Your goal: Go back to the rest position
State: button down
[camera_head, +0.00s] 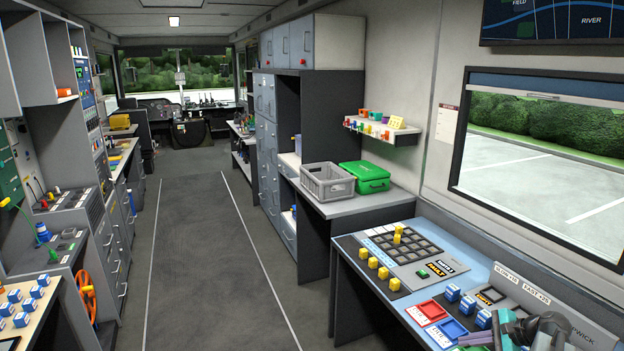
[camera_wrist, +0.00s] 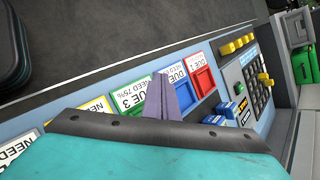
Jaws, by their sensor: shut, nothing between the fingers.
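My gripper (camera_head: 468,339) is at the bottom right of the head view, over the near part of the blue-topped desk (camera_head: 345,243). Its purple fingers are closed together with nothing between them. In the wrist view the shut fingers (camera_wrist: 158,80) point over a row of labelled trays, in front of the teal gripper body. The fingers overlap the green tray (camera_wrist: 140,103) and the blue tray (camera_wrist: 184,97) in that view. I cannot tell how high above the desk they are. My arm is partly cut off by the head view's lower edge.
A red tray (camera_head: 432,310), blue blocks (camera_head: 452,292), yellow blocks (camera_head: 383,273) and a dark grid panel (camera_head: 425,245) lie on the desk. A grey crate (camera_head: 327,182) and green case (camera_head: 365,178) stand beyond. The aisle floor (camera_head: 205,240) is clear.

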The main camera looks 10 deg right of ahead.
jog(key=a+f+n+g+y+b, duration=0.1)
jog(key=a+f+g, duration=0.1)
jog(key=a+f, duration=0.55)
jog(key=a+f+n+g+y, duration=0.15)
jog(key=a+f, duration=0.35)
jog(key=a, duration=0.6)
jog(key=a+f+n+g+b, duration=0.1)
jog(key=a+f+n+g, duration=0.1)
jog(key=a+f, duration=0.55)
jog(key=s+a+f+n+g+h, duration=0.1)
jog(key=s+a+f+n+g, duration=0.1)
jog(key=s+a+f, duration=0.5)
jog(key=s+a+f+n+g, duration=0.2)
jog(key=s+a+f+g, duration=0.15)
jog(key=a, duration=0.45)
jog(key=s+a+f+n+g+h+b, duration=0.15)
jog(key=s+f+n, duration=0.25)
jog(key=s, duration=0.5)
jog(key=s+a+f+n+g+h, duration=0.1)
jog(key=s+f+n+h, duration=0.25)
jog(key=s, duration=0.55)
jog(key=d+n, duration=0.1)
jog(key=d+n+h, duration=0.1)
jog(key=d+n, duration=0.1)
jog(key=s+d+n+h, duration=0.1)
jog(key=shift+d+f+n, duration=0.2)
jog(key=shift+f+n, duration=0.1)
jog(key=shift+n, duration=0.1)
